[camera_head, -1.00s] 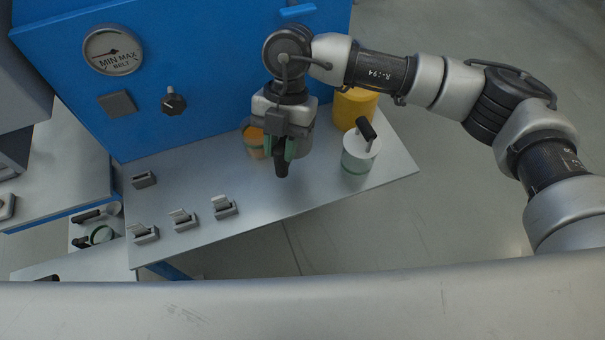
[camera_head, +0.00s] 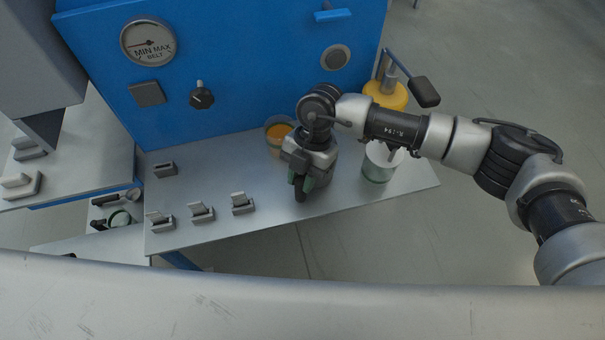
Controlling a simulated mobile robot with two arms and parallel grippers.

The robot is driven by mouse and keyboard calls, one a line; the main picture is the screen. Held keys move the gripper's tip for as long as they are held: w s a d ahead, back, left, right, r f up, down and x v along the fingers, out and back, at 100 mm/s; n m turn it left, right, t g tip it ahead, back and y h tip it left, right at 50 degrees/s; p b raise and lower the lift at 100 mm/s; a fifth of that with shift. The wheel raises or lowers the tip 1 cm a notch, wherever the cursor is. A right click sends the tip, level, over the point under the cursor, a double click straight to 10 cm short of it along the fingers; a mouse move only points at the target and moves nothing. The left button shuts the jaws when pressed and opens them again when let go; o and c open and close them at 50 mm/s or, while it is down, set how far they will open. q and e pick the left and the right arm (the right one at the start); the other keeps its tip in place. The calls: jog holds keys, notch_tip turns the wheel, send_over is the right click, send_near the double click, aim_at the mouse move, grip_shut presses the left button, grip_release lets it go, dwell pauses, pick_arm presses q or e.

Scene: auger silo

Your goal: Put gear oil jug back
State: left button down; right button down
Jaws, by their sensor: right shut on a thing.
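My right gripper (camera_head: 303,184) points down over the metal shelf (camera_head: 225,165), shut on a black handle. A white container with a greenish lower part (camera_head: 378,168) stands to the right, partly behind my right arm. My left gripper is not in view.
A cup with orange contents (camera_head: 279,133) stands close behind the gripper. Several small grey clips (camera_head: 200,211) line the shelf's front left. The blue panel (camera_head: 230,110) rises behind.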

jog(key=c, duration=0.9)
grip_release()
jog(key=shift+f, duration=0.1)
jog(key=shift+r, duration=0.3)
jog(key=b+v, duration=0.1)
jog(key=v, duration=1)
jog(key=shift+w+d+r, duration=0.1)
jog(key=shift+w+r, duration=0.15)
jog(key=shift+r, duration=0.05)
